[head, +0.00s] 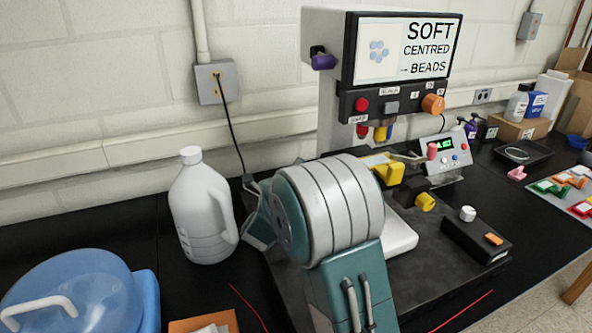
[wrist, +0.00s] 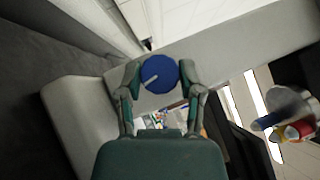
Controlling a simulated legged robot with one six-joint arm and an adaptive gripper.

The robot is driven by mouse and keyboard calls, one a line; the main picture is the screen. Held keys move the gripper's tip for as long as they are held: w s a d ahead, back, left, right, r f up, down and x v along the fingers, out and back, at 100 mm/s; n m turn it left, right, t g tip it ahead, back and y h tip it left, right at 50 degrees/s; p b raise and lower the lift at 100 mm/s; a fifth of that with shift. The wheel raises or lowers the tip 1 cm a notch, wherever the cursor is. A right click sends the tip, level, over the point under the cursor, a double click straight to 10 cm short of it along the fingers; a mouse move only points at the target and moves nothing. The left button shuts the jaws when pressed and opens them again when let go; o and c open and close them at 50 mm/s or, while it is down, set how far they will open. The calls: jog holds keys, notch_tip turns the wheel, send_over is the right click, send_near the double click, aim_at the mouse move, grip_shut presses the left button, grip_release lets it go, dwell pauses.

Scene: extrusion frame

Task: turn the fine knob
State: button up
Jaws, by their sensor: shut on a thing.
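A round blue knob (wrist: 163,72) with a white pointer line shows in the wrist view, against a pale grey surface of the machine. No label is readable beside it there. My gripper (wrist: 159,80) has one finger on each side of this knob and is shut on it. The white line slants across the knob's left half. The bead machine (head: 335,100) stands behind my arm.
The machine has an orange knob (head: 433,104), a red button (head: 361,105) and a purple knob (head: 323,62). A white jug (head: 203,210) and a blue container (head: 70,290) stand left. A small control box (head: 446,152) and a black box (head: 476,238) are right.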

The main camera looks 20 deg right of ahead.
jog(key=shift+s+f+m+h, duration=0.1)
jog(key=shift+f+m+h, duration=0.2)
jog(key=shift+f+m, duration=0.2)
dwell(0.3)
jog(key=o, duration=1.1)
jog(key=shift+d, duration=0.1)
jog(key=shift+r, duration=0.25)
